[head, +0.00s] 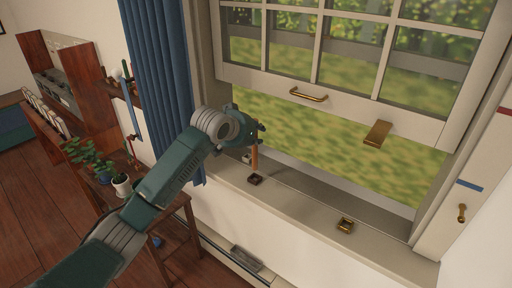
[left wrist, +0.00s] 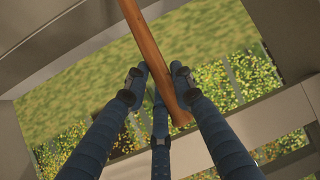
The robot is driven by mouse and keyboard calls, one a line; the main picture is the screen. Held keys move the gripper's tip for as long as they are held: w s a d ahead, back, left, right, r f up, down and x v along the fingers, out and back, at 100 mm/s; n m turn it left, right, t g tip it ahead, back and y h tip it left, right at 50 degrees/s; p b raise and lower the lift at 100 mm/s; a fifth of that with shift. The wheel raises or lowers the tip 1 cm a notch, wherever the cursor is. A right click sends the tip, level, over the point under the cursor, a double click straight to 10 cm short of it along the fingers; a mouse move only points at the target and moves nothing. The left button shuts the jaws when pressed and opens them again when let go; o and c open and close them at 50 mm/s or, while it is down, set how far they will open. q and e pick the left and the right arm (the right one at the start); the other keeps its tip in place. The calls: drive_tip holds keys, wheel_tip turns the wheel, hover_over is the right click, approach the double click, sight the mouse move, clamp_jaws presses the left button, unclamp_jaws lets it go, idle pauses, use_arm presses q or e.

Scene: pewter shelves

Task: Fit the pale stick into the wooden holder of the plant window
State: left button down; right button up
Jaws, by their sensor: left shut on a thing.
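The stick (head: 254,160) is orange-brown wood in the head view. It hangs upright from my left gripper (head: 258,136) over the sill, with its lower end at the small dark brown holder (head: 255,180). I cannot tell whether the stick's end is in the holder or just above it. In the left wrist view the stick (left wrist: 146,45) runs from the top edge down between the blue fingers of my left gripper (left wrist: 158,78), which are shut on it. The holder does not show in that view. My right gripper is not in view.
The sash window (head: 345,60) is raised over the sill (head: 300,200). A brass square socket (head: 345,225) sits on the sill to the right. A blue curtain (head: 160,70) hangs behind my arm. A potted plant (head: 121,185) stands on a wooden table at left.

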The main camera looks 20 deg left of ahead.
sight(255, 149)
use_arm(q)
drive_tip(key=shift+f+p, duration=0.3)
drive_tip(key=shift+f, duration=2.6)
drive_tip(key=c, duration=1.5)
unclamp_jaws()
drive_tip(key=shift+o, duration=0.2)
